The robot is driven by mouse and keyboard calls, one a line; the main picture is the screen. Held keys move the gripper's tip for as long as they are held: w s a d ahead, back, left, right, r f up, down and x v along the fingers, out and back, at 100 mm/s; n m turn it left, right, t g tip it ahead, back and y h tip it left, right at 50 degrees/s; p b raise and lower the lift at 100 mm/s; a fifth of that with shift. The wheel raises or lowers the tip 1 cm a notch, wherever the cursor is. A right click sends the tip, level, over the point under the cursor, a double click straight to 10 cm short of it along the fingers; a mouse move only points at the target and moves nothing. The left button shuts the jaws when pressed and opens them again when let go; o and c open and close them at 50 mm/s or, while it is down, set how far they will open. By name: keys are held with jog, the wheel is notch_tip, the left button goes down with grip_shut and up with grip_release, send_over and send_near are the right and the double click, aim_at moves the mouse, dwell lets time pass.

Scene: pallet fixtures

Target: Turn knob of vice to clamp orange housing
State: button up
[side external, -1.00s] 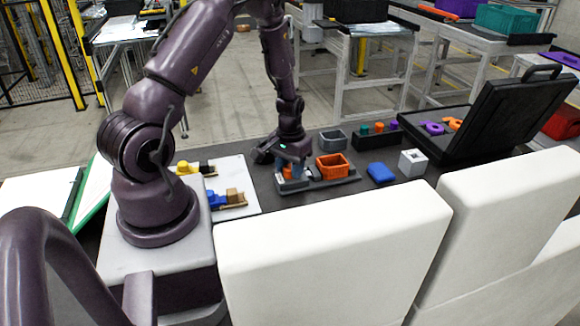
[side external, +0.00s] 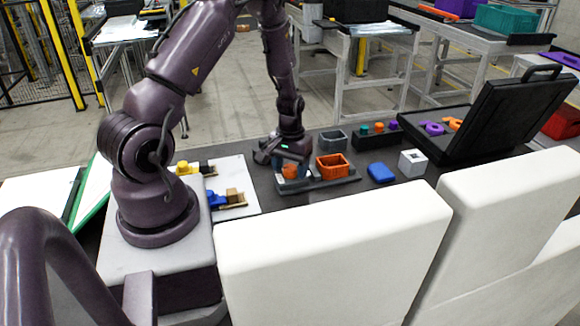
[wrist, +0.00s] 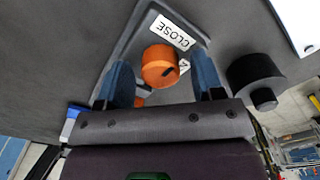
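The vice (side external: 318,184) is a dark grey fixture on the table, with the orange housing (side external: 332,165) at its right part. The orange knob (side external: 290,171) is at its left part, below my gripper (side external: 292,168). In the wrist view the round orange knob (wrist: 160,66) has a dark mark on top and sits beside a white CLOSE label (wrist: 172,30). My gripper (wrist: 164,82) is open, with one blue finger on each side of the knob's near end. I cannot tell whether either finger touches it. The vice jaws are hard to make out.
A blue block (side external: 381,172) and a white-grey cube (side external: 412,162) lie right of the vice. A grey bin (side external: 333,140) and an open black case (side external: 500,115) stand behind. A white board (side external: 235,180) with small parts lies left. A black cylinder (wrist: 255,80) shows in the wrist view.

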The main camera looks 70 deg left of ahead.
aim_at(290, 167)
notch_tip(290, 167, up, 13)
dwell(0.7)
dwell(0.3)
jog(key=s+d+r+m+t, duration=0.2)
jog(key=s+d+r+m, duration=0.2)
jog(key=d+r, duration=0.5)
jog(key=s+d+r+m+t, duration=0.3)
jog(key=s+d+r+m, duration=0.2)
jog(key=d+r, duration=0.4)
jog(key=d, duration=0.4)
jog(key=shift+r+t, duration=0.3)
jog(key=shift+r, duration=0.05)
